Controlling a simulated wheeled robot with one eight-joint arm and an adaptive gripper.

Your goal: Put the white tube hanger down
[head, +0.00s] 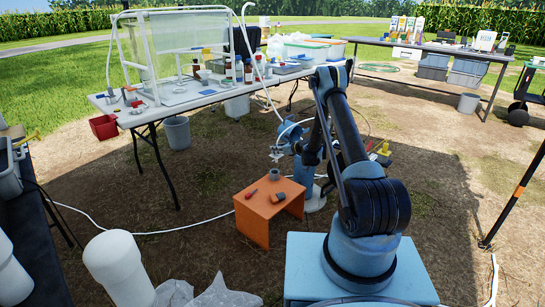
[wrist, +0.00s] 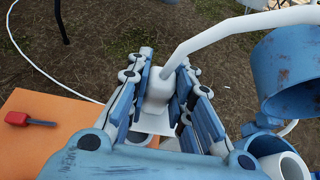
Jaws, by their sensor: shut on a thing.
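My gripper (head: 279,152) hangs in mid-air behind the orange stand in the head view. In the wrist view my gripper (wrist: 168,82) has its fingers closed on both sides of the white tube hanger (wrist: 158,88). The hanger has a flat white plate at its lower end, and a thick white tube runs from it up to the right. Part of the white hanger (head: 276,157) shows small below the fingers in the head view. It appears apart from any surface.
A low orange stand (head: 258,226) holds a red-handled tool (head: 251,194), a grey cup (head: 274,174) and a dark-and-orange item (head: 278,197). In the wrist view a blue cylinder (wrist: 295,75) and a white pipe end (wrist: 292,168) are close right. A cluttered table (head: 150,117) stands back left.

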